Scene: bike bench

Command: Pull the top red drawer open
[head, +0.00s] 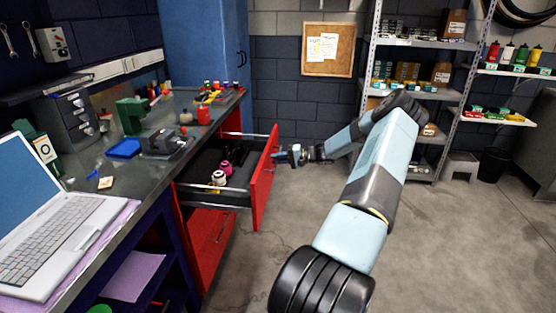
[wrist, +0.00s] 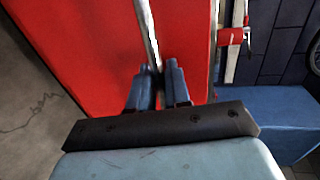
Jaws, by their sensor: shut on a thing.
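The top red drawer (head: 263,185) is pulled well out from under the workbench in the head view. Its front stands clear of the cabinet and its inside shows, with several small bottles or spools in it. In the wrist view the red drawer front (wrist: 90,50) fills much of the picture, with a metal bar handle (wrist: 149,35) running down to my fingers. My gripper (head: 282,157) is at the outer face of the drawer front. In the wrist view my gripper (wrist: 159,72) is shut on the handle, its two blue-grey fingers on either side.
A lower red drawer (head: 207,240) is closed below. The workbench (head: 150,165) holds a laptop (head: 58,240), a blue tray (head: 125,148) and small bottles. Metal shelves (head: 370,60) stand at the back. The concrete floor (head: 450,240) on the right is clear.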

